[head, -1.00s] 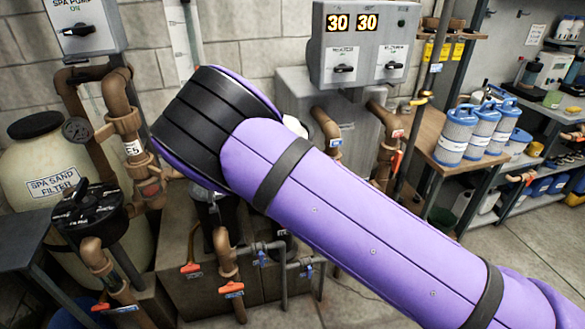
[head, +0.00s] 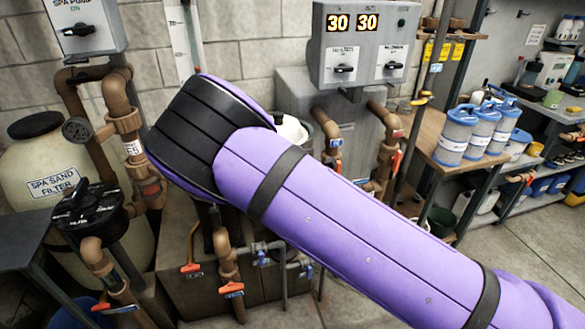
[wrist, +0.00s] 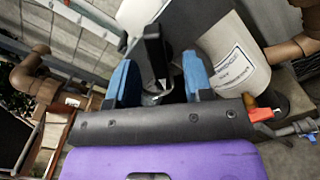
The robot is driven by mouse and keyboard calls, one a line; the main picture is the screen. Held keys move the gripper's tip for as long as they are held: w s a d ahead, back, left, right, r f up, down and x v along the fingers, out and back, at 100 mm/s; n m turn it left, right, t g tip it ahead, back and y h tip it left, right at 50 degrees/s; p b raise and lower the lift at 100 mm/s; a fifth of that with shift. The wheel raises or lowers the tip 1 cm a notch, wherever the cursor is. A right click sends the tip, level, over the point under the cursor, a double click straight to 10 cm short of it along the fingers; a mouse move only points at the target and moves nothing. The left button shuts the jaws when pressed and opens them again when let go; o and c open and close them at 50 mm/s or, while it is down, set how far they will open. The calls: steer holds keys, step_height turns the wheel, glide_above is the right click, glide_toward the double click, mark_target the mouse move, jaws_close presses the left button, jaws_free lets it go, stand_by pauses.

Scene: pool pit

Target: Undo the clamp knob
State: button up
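My gripper (wrist: 160,82) shows in the wrist view as two blue fingers standing well apart. A dark upright piece with a black rounded top (wrist: 154,38) shows between or just beyond the fingers; it may be the clamp knob, but I cannot tell for sure. Contact with the fingers cannot be made out. A white labelled cylinder (wrist: 234,58) stands right of the right finger. In the head view my purple arm hides the gripper and whatever is in front of it. A white rounded vessel (head: 291,130) shows partly behind my arm.
Brown pipes with valves (head: 226,262) stand below my wrist. The spa sand filter (head: 50,170) is at left, a control box with two 30 readouts (head: 362,45) at the back. A bench with blue-capped cartridges (head: 456,138) is at right. The floor at lower right is clear.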

steer(key=v, duration=0.7)
stand_by(0.5)
steer(key=shift+r, duration=0.1)
